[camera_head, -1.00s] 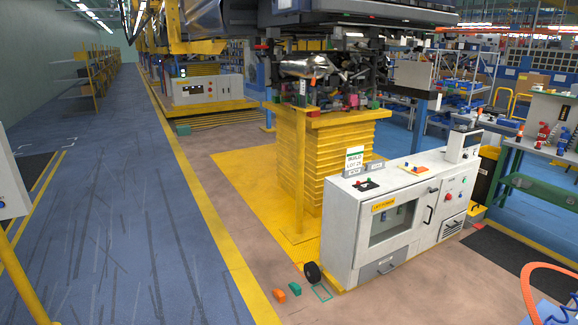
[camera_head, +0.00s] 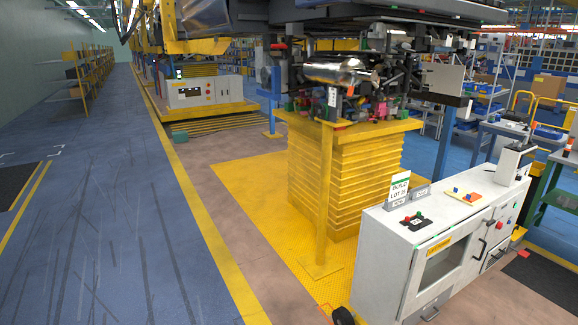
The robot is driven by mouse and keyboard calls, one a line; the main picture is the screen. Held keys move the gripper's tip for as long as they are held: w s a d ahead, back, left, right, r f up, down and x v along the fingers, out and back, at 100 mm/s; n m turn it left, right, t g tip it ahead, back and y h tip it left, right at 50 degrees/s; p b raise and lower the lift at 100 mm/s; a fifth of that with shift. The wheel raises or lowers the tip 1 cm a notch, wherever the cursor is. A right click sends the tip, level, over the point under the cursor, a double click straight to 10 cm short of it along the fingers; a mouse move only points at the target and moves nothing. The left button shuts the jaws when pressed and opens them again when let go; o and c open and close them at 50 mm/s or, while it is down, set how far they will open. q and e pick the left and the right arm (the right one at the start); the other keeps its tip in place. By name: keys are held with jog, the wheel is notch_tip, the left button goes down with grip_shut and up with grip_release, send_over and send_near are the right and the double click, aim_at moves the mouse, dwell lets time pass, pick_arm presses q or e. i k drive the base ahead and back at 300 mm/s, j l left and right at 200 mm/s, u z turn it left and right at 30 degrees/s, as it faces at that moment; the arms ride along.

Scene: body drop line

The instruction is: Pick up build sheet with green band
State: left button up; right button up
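The build sheet with the green band (camera_head: 399,187) is a small white card with dark "BUILD LOT 25" lettering. It stands upright, leaning slightly, on the top of the white control cabinet (camera_head: 380,228), near its back left edge. Small grey label plates (camera_head: 421,194) stand beside the sheet's foot. Neither of my grippers shows in the head view.
A black panel with red and green buttons (camera_head: 413,222) and a yellow tray with small parts (camera_head: 465,196) lie on the cabinet top. A yellow post (camera_head: 324,190) and yellow bellows lift (camera_head: 365,165) stand behind. The blue aisle (camera_head: 100,220) at left is clear.

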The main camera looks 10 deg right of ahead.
aim_at(399, 182)
jog(key=i+l, duration=0.85)
jog(key=l, duration=0.15)
jog(key=i+l+u, duration=0.1)
jog(key=i+l, duration=0.35)
